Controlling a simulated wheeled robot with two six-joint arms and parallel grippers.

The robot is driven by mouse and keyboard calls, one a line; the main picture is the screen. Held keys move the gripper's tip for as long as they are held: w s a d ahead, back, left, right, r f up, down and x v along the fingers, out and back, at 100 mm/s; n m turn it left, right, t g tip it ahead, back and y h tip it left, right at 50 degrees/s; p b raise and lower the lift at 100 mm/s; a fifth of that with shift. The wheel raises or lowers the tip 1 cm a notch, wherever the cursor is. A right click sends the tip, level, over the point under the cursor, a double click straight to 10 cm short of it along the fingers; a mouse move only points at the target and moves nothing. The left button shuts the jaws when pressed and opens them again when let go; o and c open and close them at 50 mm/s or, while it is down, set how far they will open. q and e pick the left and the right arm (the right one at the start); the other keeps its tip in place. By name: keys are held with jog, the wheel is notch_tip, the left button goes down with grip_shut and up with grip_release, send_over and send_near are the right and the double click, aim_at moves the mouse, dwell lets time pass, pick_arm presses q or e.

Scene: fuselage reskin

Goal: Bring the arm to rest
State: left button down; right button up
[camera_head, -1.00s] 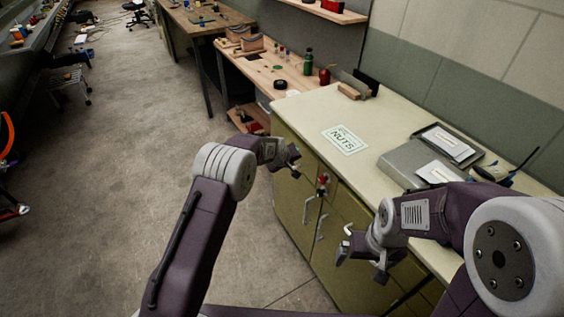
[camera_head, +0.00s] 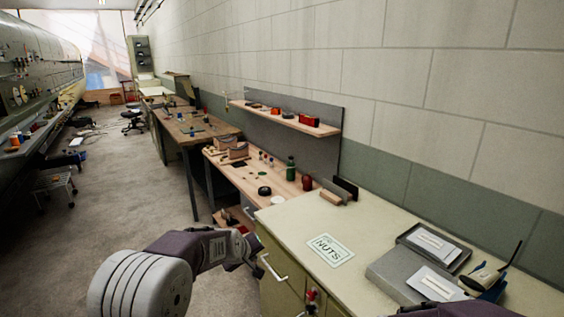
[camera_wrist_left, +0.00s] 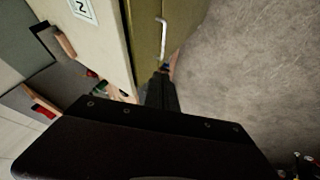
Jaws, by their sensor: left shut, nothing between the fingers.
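My left arm comes in from the lower left of the head view. Its gripper (camera_head: 252,250) is beside the near left corner of the green cabinet (camera_head: 277,285). In the left wrist view the left gripper (camera_wrist_left: 162,82) is shut, with nothing held, and the cabinet door with its handle (camera_wrist_left: 162,38) shows beyond it. Of my right arm only a purple link shows at the bottom right edge of the head view. The right gripper is out of the picture.
The floor at left (camera_head: 120,190) is open.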

pick_arm(q)
jog(key=s+a+r+g+p, duration=0.2)
jog(key=s+a, duration=0.4)
jog(key=s, duration=0.5)
jog(key=s+a+f+m+g, duration=0.1)
jog(key=s+f+m+g, duration=0.1)
jog(key=s, duration=0.8)
jog(key=s+a+f+m+g+y, duration=0.1)
jog(key=s+f+m, duration=0.3)
jog(key=s, duration=0.7)
jog(key=shift+a+f+g, duration=0.15)
jog(key=shift+f+g, duration=0.35)
jog(key=shift+g, duration=0.4)
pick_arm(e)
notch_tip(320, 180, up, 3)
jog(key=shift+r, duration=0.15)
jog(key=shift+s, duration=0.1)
